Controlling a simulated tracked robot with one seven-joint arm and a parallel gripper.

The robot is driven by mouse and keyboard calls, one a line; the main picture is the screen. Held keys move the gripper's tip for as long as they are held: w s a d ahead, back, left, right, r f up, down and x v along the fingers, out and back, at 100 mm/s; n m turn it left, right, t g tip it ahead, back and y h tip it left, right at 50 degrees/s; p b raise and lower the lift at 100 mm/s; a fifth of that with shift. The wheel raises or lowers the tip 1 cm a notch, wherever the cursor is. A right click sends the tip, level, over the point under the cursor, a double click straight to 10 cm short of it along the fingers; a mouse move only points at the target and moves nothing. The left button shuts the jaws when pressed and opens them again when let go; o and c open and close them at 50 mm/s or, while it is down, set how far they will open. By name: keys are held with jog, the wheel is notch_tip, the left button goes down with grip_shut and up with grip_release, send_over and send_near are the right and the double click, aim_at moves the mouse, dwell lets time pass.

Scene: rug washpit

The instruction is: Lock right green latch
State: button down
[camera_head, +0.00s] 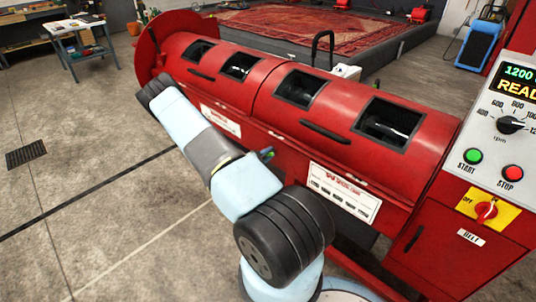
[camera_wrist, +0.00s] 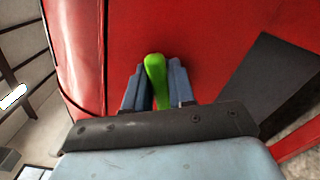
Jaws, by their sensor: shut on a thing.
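A bright green latch handle (camera_wrist: 155,66) shows in the wrist view against the red machine wall. My gripper (camera_wrist: 157,84) has its two blue-grey fingers on either side of this handle and is shut on it. The handle's rounded end sticks out between the fingers, and its root is hidden. In the head view the red drum machine (camera_head: 262,85) fills the middle, with its lid down. I cannot tell from the frames which of the machine's latches this is.
A control panel (camera_head: 506,140) with START and STOP buttons stands at the right. Black lid handles (camera_head: 325,132) stick out from the drum front. A patterned rug (camera_head: 310,27) lies behind, and a small table (camera_head: 77,35) stands far left.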

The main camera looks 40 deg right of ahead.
jog(key=m, duration=0.2)
jog(key=f+m, duration=0.1)
jog(key=m, duration=0.1)
jog(key=shift+s+a+m, duration=0.15)
jog(key=shift+s+m, duration=0.05)
jog(key=shift+m, duration=0.1)
dwell(0.5)
jog(key=c, duration=1.3)
grip_release()
jog(key=shift+o, duration=1.3)
jog(key=shift+r, duration=0.1)
jog(key=s+a, duration=0.1)
jog(key=a, duration=1.2)
jog(key=shift+a, duration=0.35)
